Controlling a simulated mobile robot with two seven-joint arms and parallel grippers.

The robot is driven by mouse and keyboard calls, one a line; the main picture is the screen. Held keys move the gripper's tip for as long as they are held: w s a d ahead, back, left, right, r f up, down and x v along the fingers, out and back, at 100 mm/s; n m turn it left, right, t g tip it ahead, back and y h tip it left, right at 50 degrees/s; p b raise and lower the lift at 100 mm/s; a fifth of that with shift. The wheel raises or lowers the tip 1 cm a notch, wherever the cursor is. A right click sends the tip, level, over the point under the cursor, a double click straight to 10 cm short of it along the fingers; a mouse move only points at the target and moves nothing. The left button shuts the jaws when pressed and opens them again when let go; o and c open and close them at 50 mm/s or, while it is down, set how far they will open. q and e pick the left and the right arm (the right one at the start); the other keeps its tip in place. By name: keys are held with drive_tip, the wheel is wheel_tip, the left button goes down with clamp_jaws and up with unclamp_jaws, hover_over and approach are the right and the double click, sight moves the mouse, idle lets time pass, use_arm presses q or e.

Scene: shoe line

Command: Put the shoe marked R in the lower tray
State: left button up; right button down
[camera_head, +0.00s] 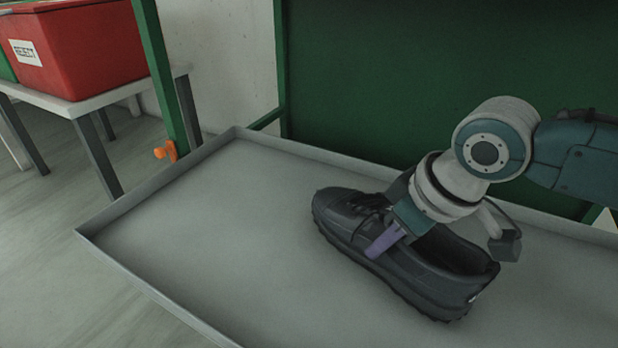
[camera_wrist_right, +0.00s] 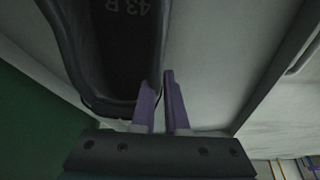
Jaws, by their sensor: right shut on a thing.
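A dark grey lace-up shoe (camera_head: 445,268) is over the floor of the grey tray (camera_head: 190,235), toe to the left. I cannot tell whether its sole touches the tray. In the right wrist view the shoe (camera_wrist_right: 95,60) shows its inside, with "43 R" on the insole. My right gripper (camera_head: 383,243) is shut on the upper edge of the shoe. In the wrist view its purple fingers (camera_wrist_right: 163,100) stand on either side of the shoe wall. The far finger is hidden in the head view. My left gripper is not in view.
The tray has raised rims, and its left part is bare. A green panel (camera_head: 400,85) stands behind it, with a green post (camera_head: 163,80) at the left. A red bin (camera_head: 80,50) marked REJECT sits on a table at the far left.

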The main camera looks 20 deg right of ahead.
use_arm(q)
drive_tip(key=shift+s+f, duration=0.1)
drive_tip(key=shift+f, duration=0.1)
use_arm(e)
drive_tip(key=shift+f, duration=0.25)
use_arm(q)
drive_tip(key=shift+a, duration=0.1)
use_arm(e)
drive_tip(key=shift+f, duration=0.2)
drive_tip(key=c, duration=0.9)
unclamp_jaws()
drive_tip(key=shift+c, duration=0.2)
